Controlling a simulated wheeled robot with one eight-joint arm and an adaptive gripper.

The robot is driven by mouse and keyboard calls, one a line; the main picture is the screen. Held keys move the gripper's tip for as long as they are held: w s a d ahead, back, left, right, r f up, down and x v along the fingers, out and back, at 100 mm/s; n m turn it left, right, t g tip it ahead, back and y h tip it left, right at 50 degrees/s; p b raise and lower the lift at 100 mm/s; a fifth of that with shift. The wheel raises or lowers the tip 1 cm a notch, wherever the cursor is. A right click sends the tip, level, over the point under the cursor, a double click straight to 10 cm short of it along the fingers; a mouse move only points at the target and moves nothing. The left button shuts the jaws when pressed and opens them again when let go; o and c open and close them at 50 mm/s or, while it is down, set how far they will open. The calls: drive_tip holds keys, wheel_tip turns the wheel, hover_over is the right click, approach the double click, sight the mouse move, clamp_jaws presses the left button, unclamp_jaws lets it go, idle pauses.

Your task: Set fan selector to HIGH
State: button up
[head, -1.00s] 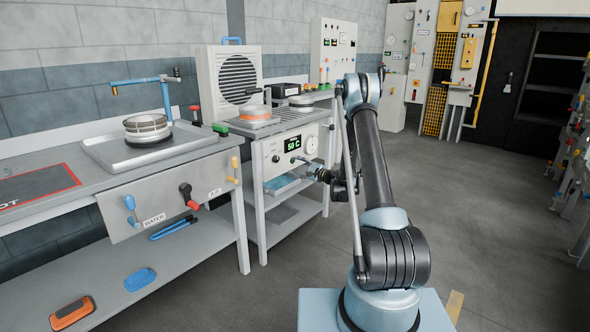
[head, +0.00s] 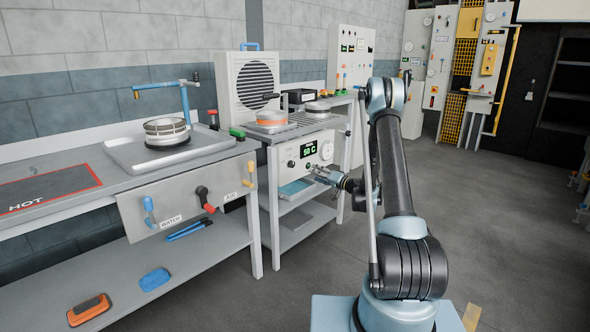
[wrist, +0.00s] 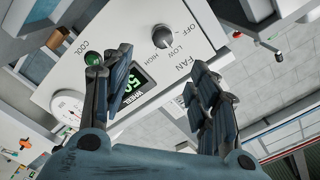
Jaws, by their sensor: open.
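The fan selector (wrist: 162,37) is a dark round knob on a pale panel, beside the lettering OFF, LOW, HIGH and FAN. In the head view the selector (head: 291,164) is small, at the panel's left. I cannot tell surely which mark its pointer faces. My gripper (wrist: 160,75) is open and empty in the wrist view, its two dark fingers spread with the knob beyond the gap between them, apart from it. In the head view my gripper (head: 317,172) is in front of the panel, below the display and right of the selector.
The panel carries a green-lit display (head: 309,149), a green COOL button (wrist: 93,59) and a round gauge (wrist: 68,108). A sink bench (head: 170,198) with levers stands left. Open floor (head: 480,210) lies right.

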drive_tip(key=s+d+n, duration=0.1)
drive_tip(key=n, duration=0.7)
approach(293, 165)
drive_tip(key=x, duration=0.9)
drive_tip(key=shift+w, duration=0.15)
drive_tip(key=c, duration=1.1)
